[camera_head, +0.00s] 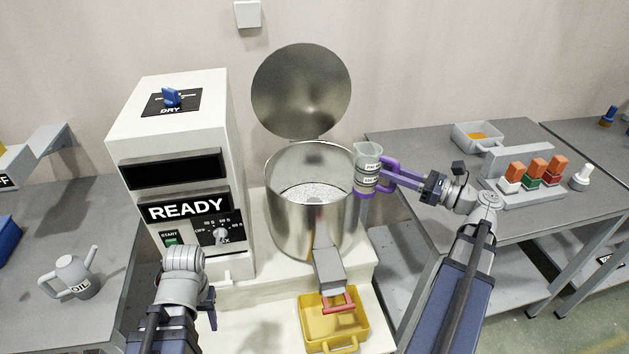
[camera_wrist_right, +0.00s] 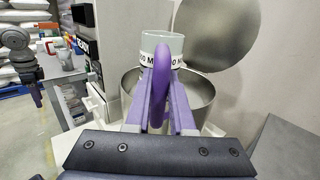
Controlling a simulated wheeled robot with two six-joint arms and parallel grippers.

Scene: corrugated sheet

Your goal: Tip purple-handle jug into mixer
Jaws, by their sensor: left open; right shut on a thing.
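The purple-handle jug (camera_head: 366,170) is a clear beaker with a white label band. It is held near upright at the right rim of the mixer bowl (camera_head: 300,225); its contents are hard to make out. My right gripper (camera_head: 392,176) is shut on the jug's purple handle; the handle (camera_wrist_right: 163,75) stands between the purple fingers in the right wrist view, with the jug's glass (camera_wrist_right: 172,42) beyond. The steel bowl is open, with pale granular material inside, and its round lid (camera_head: 302,90) is raised behind. My left gripper (camera_head: 208,308) is open, low in front of the control cabinet, partly hidden by its wrist.
The white control cabinet (camera_head: 240,150) left of the bowl reads READY. A grey chute with a yellow bin (camera_head: 355,325) below is in front. An oil can (camera_head: 75,278) stands on the left table. A rack (camera_head: 515,190) and grey tray (camera_head: 465,140) are on the right table.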

